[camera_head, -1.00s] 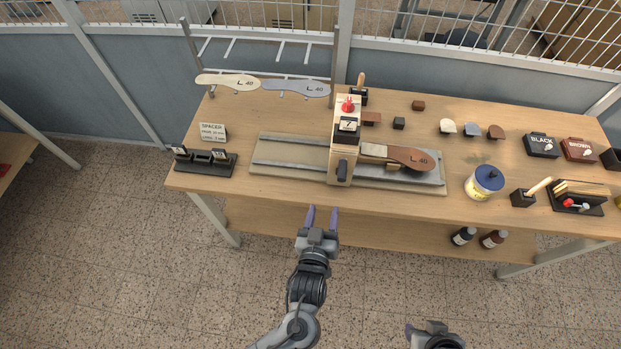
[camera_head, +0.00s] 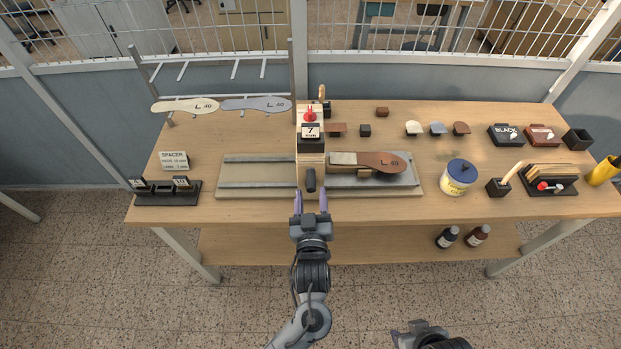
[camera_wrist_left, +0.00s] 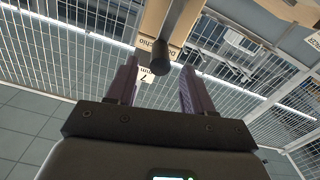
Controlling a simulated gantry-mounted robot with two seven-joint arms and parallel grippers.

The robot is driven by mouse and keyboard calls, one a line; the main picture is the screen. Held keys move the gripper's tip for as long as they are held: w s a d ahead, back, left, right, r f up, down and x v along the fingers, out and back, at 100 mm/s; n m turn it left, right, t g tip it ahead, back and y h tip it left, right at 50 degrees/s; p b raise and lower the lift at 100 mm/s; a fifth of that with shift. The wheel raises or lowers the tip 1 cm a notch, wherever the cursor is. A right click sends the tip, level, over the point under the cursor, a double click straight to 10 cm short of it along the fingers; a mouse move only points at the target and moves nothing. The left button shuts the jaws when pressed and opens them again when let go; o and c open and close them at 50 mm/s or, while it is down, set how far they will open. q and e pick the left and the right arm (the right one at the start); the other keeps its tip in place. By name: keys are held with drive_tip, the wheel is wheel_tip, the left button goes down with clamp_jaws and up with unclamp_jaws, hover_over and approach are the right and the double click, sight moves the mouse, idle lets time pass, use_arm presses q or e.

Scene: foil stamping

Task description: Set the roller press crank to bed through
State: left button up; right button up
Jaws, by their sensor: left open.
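The roller press (camera_head: 311,150) stands upright on the bench, with a red knob on top and a tag reading 7. Its dark crank handle (camera_head: 310,181) hangs on the front face; it also shows in the left wrist view (camera_wrist_left: 160,58). My left gripper (camera_head: 311,203) is open, just in front of the crank. In the left wrist view the crank's end shows between the fingers, apart from both. My right gripper (camera_head: 415,335) is low at the front; its fingers are unclear.
A spacer rack (camera_head: 166,197) stands left of the bed. A blue-lidded tub (camera_head: 458,176), black cup (camera_head: 498,187) and tool tray (camera_head: 548,180) stand to the right. The floor in front is clear.

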sight(311, 171)
use_arm(q)
drive_tip(key=shift+w, duration=3)
clamp_jaws()
